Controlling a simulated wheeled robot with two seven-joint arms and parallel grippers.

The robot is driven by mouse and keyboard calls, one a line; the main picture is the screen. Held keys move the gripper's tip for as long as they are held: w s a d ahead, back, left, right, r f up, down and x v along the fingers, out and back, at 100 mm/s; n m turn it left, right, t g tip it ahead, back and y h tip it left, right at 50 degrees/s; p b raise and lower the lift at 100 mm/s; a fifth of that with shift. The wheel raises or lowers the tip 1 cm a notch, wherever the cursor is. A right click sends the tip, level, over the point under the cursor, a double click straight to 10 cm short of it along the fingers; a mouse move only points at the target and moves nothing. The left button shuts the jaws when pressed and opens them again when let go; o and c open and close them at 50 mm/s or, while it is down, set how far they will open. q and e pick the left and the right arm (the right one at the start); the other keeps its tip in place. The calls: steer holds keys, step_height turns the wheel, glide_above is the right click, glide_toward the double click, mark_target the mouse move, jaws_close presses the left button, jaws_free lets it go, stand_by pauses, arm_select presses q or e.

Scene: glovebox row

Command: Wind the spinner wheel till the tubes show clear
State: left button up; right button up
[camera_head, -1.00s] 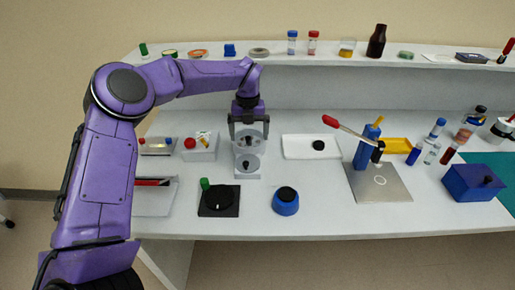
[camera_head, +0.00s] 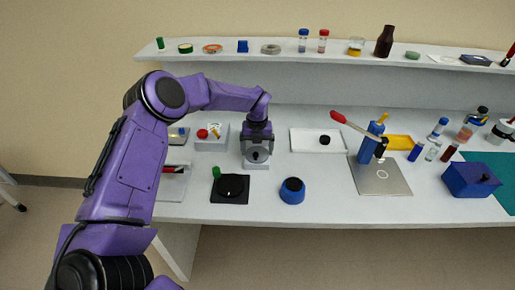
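A pale grey stand (camera_head: 256,166) with a round grey disc (camera_head: 257,154) is at the back left-centre of the bench. My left gripper (camera_head: 257,146) points down at this stand and covers its upper part. The fingers blend with the disc, so I cannot tell whether they are open, shut or touching it. A black square base (camera_head: 229,197) with a round black dial and a green peg (camera_head: 216,172) stands in front of it to the left. I cannot tell which of these is the spinner wheel. Capped tubes (camera_head: 303,40) stand on the shelf. My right gripper is not in view.
A blue round pot (camera_head: 292,191) stands front centre. A white tray (camera_head: 302,147), a blue holder with a red-tipped stick (camera_head: 369,145), a metal plate (camera_head: 391,187) and a blue box (camera_head: 470,190) lie to the right. Bare bench lies between the pot and the metal plate.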

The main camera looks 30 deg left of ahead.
arm_select(q)
steer(key=shift+f+b, duration=0.15)
steer(key=shift+b, duration=0.15)
steer(key=n+b, duration=0.1)
steer(key=b, duration=0.1)
steer(key=n+b, duration=0.1)
steer(key=b, duration=0.1)
steer(key=shift+a+f, duration=0.1)
steer(key=shift+f, duration=0.15)
steer(key=shift+r+n+b, duration=0.15)
steer(key=shift+n+b, duration=0.2)
steer(key=shift+n, duration=0.05)
steer(key=shift+r, duration=0.25)
steer(key=o, duration=0.8)
steer(key=shift+c, duration=0.2)
steer(key=shift+w+a, duration=0.1)
step_height(320, 180, up, 10)
steer(key=b, duration=0.1)
steer(key=shift+r+b, duration=0.2)
steer(key=shift+b, duration=0.1)
